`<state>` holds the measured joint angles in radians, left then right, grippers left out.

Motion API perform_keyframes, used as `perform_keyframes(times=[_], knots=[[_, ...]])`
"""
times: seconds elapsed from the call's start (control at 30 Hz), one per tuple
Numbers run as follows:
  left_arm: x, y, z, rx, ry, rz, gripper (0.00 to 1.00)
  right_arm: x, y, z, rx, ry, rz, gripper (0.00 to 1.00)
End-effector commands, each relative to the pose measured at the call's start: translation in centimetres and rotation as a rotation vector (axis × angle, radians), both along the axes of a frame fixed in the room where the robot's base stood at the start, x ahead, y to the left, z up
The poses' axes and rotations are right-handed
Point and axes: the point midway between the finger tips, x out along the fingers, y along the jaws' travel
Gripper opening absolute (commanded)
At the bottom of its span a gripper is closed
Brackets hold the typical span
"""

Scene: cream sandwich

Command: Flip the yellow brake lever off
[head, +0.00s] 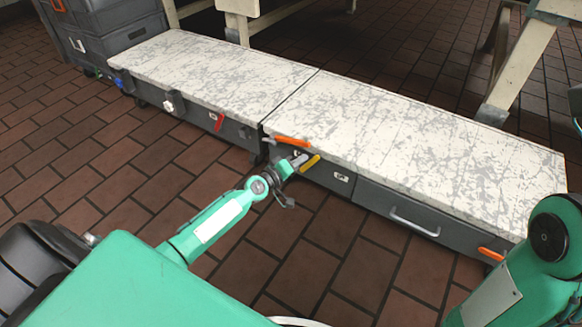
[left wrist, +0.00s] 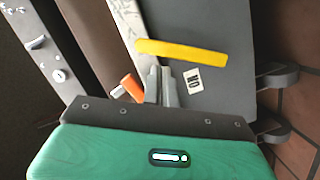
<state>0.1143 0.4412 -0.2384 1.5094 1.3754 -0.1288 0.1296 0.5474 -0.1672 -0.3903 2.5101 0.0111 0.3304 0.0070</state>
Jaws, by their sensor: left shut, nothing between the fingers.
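The yellow brake lever (head: 310,162) sticks out from the front of the low grey cabinet, near its seam. In the left wrist view the yellow lever (left wrist: 185,52) lies nearly level across the picture, just beyond my fingertips. My left gripper (head: 299,159) is right beside the lever; its fingers (left wrist: 161,78) are together and hold nothing. I cannot tell whether the fingertips touch the lever. A white label (left wrist: 193,82) with upside-down "ON" lettering sits by the lever. My right arm shows at the right edge, but its gripper is out of view.
An orange lever (head: 293,142) sits just above the yellow one at the seam. A red lever (head: 219,122) and another orange lever (head: 491,254) are on the front. A drawer handle (head: 414,222) projects right of the lever. The brick floor (head: 330,240) in front is clear.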

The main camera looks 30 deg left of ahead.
Motion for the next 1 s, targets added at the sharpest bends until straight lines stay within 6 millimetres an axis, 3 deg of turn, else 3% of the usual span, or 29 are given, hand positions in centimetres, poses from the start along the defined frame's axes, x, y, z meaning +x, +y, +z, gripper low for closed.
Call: perform_keyframes(times=[0.2, 1.0], knots=[[1.1, -0.4, -0.2, 0.000, 0.000, 0.000, 0.00, -0.1, 0.0, 0.0, 0.008, -0.003, 0.006, 0.36], [1.1, -0.9, -0.1, 0.071, -0.006, 0.000, 0.00, 0.1, 0.0, 0.9, -0.006, -0.002, -0.002, 0.36]])
